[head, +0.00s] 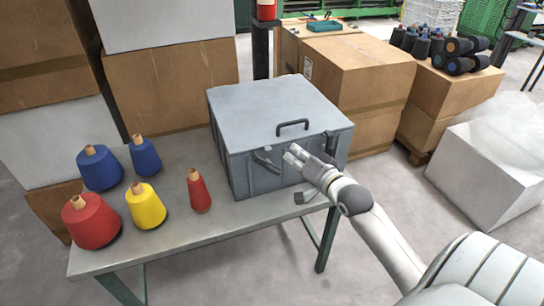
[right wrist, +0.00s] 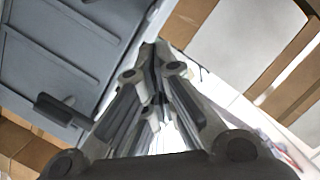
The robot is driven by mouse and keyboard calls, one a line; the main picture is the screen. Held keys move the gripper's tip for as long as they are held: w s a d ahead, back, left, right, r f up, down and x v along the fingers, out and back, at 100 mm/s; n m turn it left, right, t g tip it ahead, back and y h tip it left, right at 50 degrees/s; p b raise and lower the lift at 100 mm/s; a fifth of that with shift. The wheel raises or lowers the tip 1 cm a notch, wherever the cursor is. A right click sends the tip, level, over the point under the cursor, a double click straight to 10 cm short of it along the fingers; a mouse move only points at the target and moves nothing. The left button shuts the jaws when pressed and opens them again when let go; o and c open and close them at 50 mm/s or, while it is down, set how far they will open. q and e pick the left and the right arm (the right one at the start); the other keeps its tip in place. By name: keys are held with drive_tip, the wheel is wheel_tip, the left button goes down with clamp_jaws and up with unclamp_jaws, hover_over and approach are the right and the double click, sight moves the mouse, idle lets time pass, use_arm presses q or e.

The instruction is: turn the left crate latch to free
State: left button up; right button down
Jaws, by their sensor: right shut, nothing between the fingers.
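A grey crate (head: 270,105) with a closed lid and a dark lid handle (head: 292,125) stands on the table. The left crate latch (head: 265,158) is a dark lever on the left part of the crate's front, lying at a slant. My right gripper (head: 293,153) is shut and empty in front of the crate, just right of that latch. Contact cannot be told. In the right wrist view the shut fingers (right wrist: 153,52) point along the grey crate wall (right wrist: 60,50), with a dark lever (right wrist: 62,110) to their left. My left gripper is not in view.
Blue, red and yellow yarn cones stand on the grey table (head: 205,240) left of the crate. A small dark piece (head: 304,197) sits at the table edge below my right gripper. Cardboard boxes (head: 355,85) stand behind and right.

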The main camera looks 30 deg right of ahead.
sight(267, 151)
drive_tip(key=w+f, duration=0.1)
drive_tip(key=w, duration=0.1)
drive_tip(key=w+a+f, duration=0.1)
drive_tip(key=w, duration=0.1)
drive_tip(key=w+f+p, duration=0.1)
drive_tip(key=w, duration=0.1)
drive_tip(key=shift+w+a+f, duration=0.1)
drive_tip(key=shift+w+a, duration=0.1)
drive_tip(key=shift+a, duration=0.15)
drive_tip(key=shift+a+f, duration=0.25)
drive_tip(key=shift+a, duration=0.15)
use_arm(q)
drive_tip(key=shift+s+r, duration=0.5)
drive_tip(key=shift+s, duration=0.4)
use_arm(e)
drive_tip(key=shift+f, duration=0.1)
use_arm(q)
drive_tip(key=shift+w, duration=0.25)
use_arm(e)
drive_tip(key=shift+w+a+p, duration=0.1)
drive_tip(key=shift+p, duration=0.3)
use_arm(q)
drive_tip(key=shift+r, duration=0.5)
use_arm(e)
drive_tip(key=shift+n, duration=0.4)
